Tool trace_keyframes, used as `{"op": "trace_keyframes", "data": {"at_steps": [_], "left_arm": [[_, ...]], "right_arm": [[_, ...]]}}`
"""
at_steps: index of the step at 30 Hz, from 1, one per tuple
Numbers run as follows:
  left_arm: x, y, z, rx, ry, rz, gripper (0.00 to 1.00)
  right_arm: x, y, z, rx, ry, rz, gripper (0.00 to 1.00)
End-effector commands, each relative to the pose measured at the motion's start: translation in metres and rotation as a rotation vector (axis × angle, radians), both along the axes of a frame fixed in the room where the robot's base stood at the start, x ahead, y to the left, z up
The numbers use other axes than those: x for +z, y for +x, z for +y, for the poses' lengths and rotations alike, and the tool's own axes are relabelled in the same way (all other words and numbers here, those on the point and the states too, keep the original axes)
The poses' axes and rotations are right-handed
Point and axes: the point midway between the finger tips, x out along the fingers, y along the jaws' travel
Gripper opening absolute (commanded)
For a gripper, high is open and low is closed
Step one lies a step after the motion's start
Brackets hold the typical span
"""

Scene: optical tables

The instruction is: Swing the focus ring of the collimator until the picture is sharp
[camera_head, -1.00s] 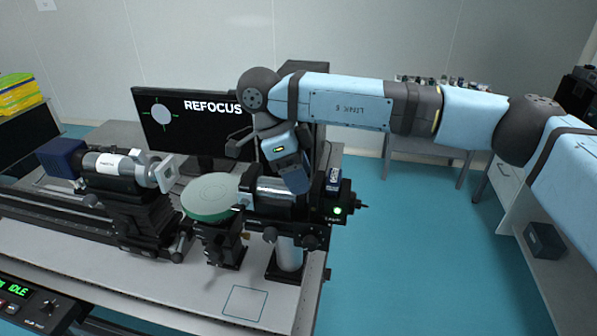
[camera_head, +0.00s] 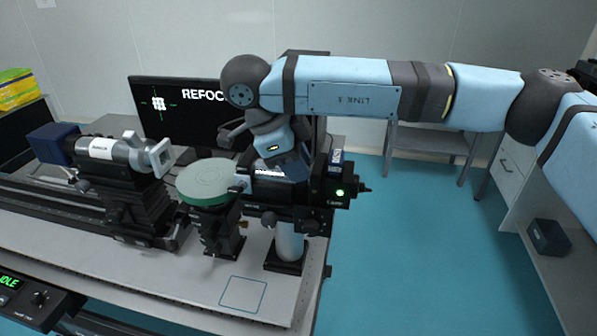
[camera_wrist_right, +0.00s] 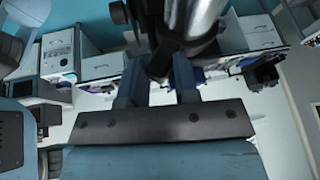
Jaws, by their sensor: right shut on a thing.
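My right gripper (camera_head: 296,172) reaches down onto the right-hand tube assembly, seemingly the collimator (camera_head: 268,171), with a silver barrel and black parts. In the right wrist view its two blue fingers (camera_wrist_right: 160,78) are shut on a dark part below the silver barrel (camera_wrist_right: 205,18). That part seems to belong to the focus ring (camera_wrist_right: 172,42); the exact contact is hard to see. The monitor (camera_head: 190,135) behind reads "REFOCUS", partly hidden by my arm, and shows a small white blocky pattern with distinct edges between green marks. My left gripper is not in view.
A green-rimmed round disc (camera_head: 208,182) stands left of the tube. A silver tube unit (camera_head: 112,152) with a blue box stands further left on the rail. A black box with a green light (camera_head: 340,193) adjoins the right end. The front of the table (camera_head: 185,280) is clear.

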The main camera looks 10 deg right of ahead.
Motion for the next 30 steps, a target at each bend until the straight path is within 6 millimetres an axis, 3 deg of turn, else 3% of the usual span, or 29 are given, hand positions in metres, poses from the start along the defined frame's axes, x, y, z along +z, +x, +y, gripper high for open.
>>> {"op": "trace_keyframes", "data": {"at_steps": [1,5,17,18,21,30], "left_arm": [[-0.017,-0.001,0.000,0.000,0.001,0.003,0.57],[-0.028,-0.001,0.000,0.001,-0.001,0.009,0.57],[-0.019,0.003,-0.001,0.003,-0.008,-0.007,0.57],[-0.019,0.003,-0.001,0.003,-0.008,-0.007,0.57],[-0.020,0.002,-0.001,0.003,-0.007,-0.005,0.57],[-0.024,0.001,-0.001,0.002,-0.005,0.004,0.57]], "right_arm": [[-0.009,-0.003,0.001,0.003,-0.012,-0.039,0.05],[-0.010,-0.007,0.003,0.003,-0.036,-0.110,0.05],[-0.007,-0.008,0.003,0.000,-0.045,-0.141,0.05],[-0.007,-0.008,0.003,0.000,-0.045,-0.141,0.33],[-0.007,-0.008,0.003,0.000,-0.045,-0.141,0.53],[-0.005,-0.008,0.004,0.000,-0.045,-0.141,0.53]]}}
